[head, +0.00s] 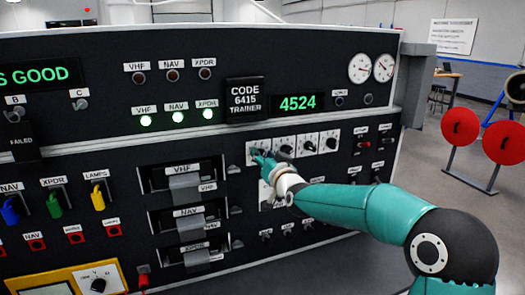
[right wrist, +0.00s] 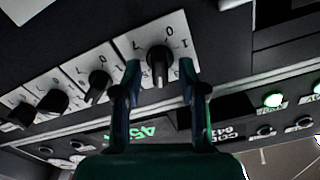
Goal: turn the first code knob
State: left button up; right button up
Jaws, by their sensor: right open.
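A row of several black code knobs on white dial plates sits on the dark panel. The first code knob (right wrist: 160,62) is at the row's left end in the head view, mostly hidden there behind my gripper. My right gripper (head: 262,158) is at this knob, its arm reaching in from the right. In the right wrist view my open right gripper (right wrist: 160,74) has one finger on each side of the first knob, with visible gaps. The code display (head: 297,103) reads 4524 in green. The placard (head: 244,97) reads "CODE 6415 TRAINER". My left gripper is not in view.
The second (head: 284,149), third (head: 309,146) and last knob (head: 332,143) stand close to the right. A VHF module handle (head: 184,183) projects from the panel at the left. Small toggles lie below the arm. Red discs (head: 460,127) stand apart at the far right.

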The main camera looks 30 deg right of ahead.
jog(key=shift+w, duration=0.35)
jog(key=shift+c, duration=0.4)
grip_shut()
